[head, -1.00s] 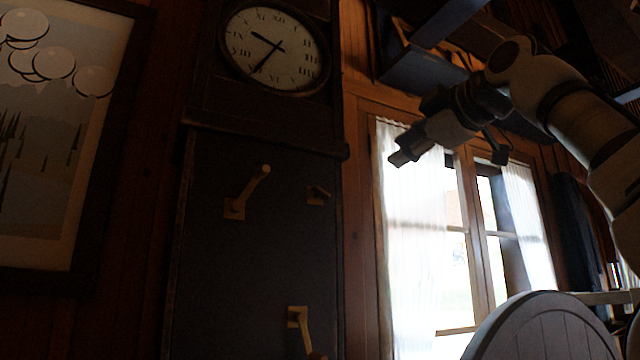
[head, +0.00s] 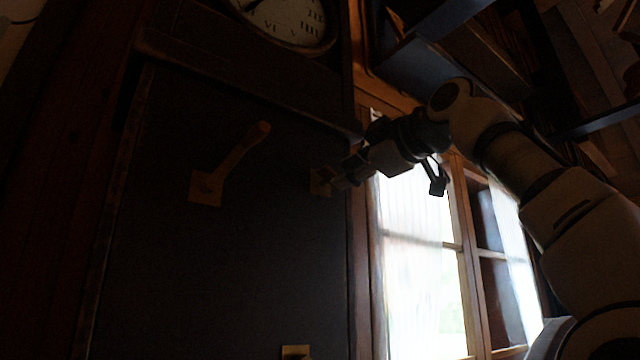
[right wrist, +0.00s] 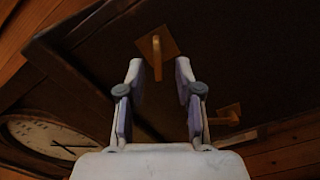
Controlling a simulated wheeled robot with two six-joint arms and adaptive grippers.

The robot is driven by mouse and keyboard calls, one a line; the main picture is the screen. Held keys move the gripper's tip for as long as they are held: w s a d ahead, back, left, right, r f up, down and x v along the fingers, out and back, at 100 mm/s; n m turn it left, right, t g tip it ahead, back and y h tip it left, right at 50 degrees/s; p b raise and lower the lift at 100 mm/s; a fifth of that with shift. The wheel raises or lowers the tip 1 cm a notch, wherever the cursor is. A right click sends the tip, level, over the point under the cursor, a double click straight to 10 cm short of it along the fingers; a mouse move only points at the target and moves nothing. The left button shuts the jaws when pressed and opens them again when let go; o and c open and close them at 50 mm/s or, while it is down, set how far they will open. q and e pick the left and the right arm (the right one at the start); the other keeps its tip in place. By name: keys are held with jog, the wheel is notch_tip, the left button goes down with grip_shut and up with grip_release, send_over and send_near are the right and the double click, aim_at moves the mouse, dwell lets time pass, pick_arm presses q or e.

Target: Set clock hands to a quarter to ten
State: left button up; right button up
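The clock (head: 285,22) is cut off at the top of the head view, with only the lower dial and part of one hand showing. It also appears at lower left in the right wrist view (right wrist: 35,135), where its hands are hard to read. On the dark panel below are a long lever (head: 238,160) and, to its right, a small lever (head: 320,182). My right gripper (head: 350,178) is close to the small lever. In the right wrist view it is open (right wrist: 159,68), with that lever (right wrist: 157,58) seen between its fingertips; touching cannot be told. My left gripper is out of view.
A third lever's plate (head: 296,352) shows at the bottom edge. A dark ledge (head: 240,75) juts out between clock and panel. A curtained window (head: 420,260) is to the right, with dark beams above.

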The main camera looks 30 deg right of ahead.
aim_at(337, 174)
jog(key=w+p, duration=0.1)
jog(key=w, duration=0.1)
jog(key=w+p, duration=0.1)
jog(key=w, duration=0.2)
jog(key=shift+w+a+p, duration=0.2)
jog(key=shift+w+p, duration=0.1)
jog(key=shift+p, duration=0.05)
jog(key=shift+s+r, duration=0.15)
jog(key=shift+s, duration=0.25)
jog(key=shift+c, duration=0.3)
jog(key=shift+s+r, duration=0.1)
jog(key=shift+s, duration=0.25)
grip_shut()
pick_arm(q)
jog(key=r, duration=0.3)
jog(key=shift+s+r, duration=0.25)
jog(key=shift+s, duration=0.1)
pick_arm(e)
jog(key=m, duration=0.6)
jog(key=shift+r, duration=0.1)
jog(key=m, duration=0.5)
jog(key=shift+m, duration=0.4)
